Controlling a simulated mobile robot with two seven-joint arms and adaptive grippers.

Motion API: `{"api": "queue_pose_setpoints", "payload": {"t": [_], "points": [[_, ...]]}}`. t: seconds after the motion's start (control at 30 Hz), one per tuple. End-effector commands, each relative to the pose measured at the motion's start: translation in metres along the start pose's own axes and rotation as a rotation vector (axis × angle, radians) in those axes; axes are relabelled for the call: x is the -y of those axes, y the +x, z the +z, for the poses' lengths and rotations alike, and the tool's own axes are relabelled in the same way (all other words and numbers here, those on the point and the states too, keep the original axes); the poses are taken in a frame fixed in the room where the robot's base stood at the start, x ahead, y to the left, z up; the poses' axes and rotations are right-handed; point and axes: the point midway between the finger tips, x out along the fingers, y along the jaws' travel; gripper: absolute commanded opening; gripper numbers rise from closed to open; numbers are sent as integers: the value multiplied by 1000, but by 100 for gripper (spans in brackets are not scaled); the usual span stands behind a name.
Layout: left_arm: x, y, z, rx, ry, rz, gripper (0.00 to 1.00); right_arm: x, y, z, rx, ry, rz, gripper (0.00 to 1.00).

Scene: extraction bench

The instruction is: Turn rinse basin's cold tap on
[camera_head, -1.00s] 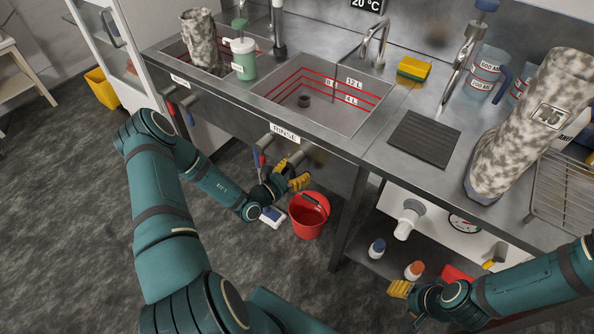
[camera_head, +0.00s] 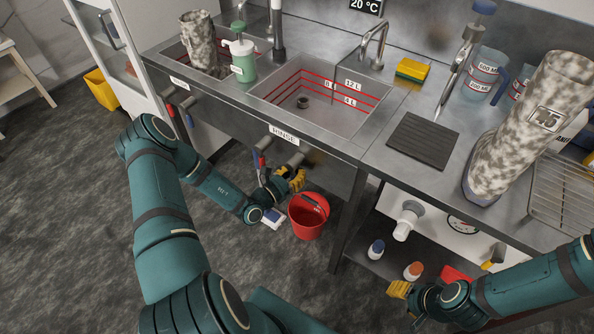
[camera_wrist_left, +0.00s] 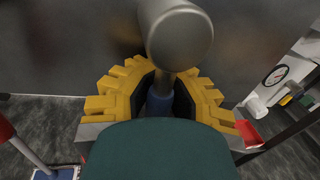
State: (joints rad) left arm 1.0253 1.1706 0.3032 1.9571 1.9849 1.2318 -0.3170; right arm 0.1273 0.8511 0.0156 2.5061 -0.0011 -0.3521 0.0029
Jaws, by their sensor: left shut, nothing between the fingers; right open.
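The rinse basin (camera_head: 325,122) is in the middle of the head view, under a curved chrome faucet (camera_head: 380,42); no water shows. Below its RINSE label, two grey valve stems stick out from the front. The right stem (camera_head: 296,158) is beside my left gripper (camera_head: 294,180). In the left wrist view, this stem's round grey end (camera_wrist_left: 178,35) is just above my yellow fingers, and a blue lever (camera_wrist_left: 160,103) hangs between them, partly hidden. The fingers are shut, without a firm hold visible. My right gripper (camera_head: 397,296) is open and empty at lower right.
A red bucket (camera_head: 309,222) stands on the floor right of my left gripper. A red lever (camera_head: 256,157) hangs left of it.

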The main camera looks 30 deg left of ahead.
Motion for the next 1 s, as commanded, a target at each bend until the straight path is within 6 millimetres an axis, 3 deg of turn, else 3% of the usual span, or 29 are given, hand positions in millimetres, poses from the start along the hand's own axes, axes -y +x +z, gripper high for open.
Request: {"api": "queue_pose_setpoints", "payload": {"t": [0.5, 1.0], "points": [[22, 1, 6, 83, -456, 3, 0, 10, -27, 2, 12, 2, -1, 47], [39, 4, 22, 175, -918, 4, 0, 18, -49, -9, -12, 9, 2, 47]]}}
